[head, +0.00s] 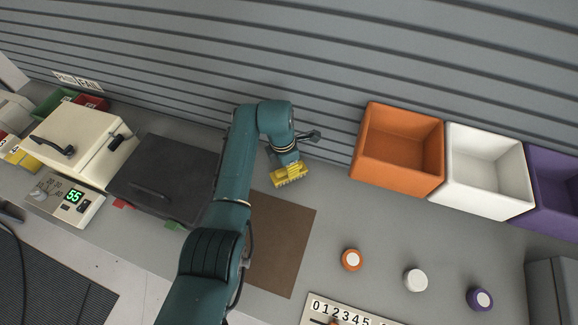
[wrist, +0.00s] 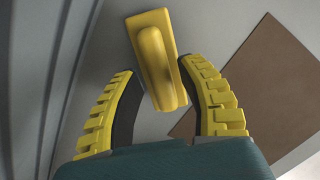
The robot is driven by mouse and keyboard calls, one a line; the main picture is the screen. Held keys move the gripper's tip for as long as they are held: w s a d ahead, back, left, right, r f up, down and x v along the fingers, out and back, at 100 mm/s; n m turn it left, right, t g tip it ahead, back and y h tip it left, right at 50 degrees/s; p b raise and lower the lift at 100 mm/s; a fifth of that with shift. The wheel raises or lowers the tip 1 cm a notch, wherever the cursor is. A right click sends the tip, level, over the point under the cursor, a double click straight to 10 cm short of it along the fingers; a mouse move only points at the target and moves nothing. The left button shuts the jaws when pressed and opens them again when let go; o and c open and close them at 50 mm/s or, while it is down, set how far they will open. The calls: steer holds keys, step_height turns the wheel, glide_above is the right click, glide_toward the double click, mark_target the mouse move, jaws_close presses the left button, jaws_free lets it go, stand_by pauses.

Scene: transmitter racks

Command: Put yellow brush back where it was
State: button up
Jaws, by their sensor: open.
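The yellow brush (wrist: 157,60) shows in the wrist view as a yellow block with a raised rounded handle, on or just above the grey counter. My gripper (wrist: 160,75) is open, with its ridged yellow fingers on either side of the brush's near part. A gap shows on the left; the right finger is close to the brush, and I cannot tell whether it touches. In the head view my gripper (head: 290,175) points down at the counter near the back wall, left of the orange bin. The brush cannot be told apart from the yellow fingers there.
A brown mat (head: 278,240) lies in front of my gripper. Orange (head: 400,185), white (head: 480,205) and purple bins stand at the right. A dark box (head: 160,175) stands left of my arm. Several round knobs and a numbered panel (head: 340,312) are at the front right.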

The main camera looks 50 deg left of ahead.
mark_target(285, 169)
step_height(285, 169, up, 11)
steer(key=s+p, duration=0.1)
steer(key=shift+a, duration=0.25)
steer(key=shift+s+f, duration=0.1)
steer(key=w+d+r+m+t+y, duration=0.3)
steer(key=w+d+r+m+t, duration=0.3)
steer(key=w+d+r+m, duration=0.35)
steer(key=d+r+m+t+y, duration=0.1)
steer(key=d+r+m+t, duration=0.5)
steer(key=r, duration=0.5)
steer(key=s+d+r+m+t+h, duration=0.2)
steer(key=s+d+r+m+t, duration=0.2)
steer(key=s+d+r+m, duration=0.3)
steer(key=s+d+r+m+t+h, duration=0.2)
steer(key=s+d+r+m+t, duration=0.2)
steer(key=d, duration=1.1)
steer(key=s+r+m, duration=0.3)
steer(key=r+m, duration=0.2)
steer(key=m, duration=0.1)
steer(key=shift+s+r+t, duration=0.2)
steer(key=shift+r+t, duration=0.15)
steer(key=shift+t, duration=0.05)
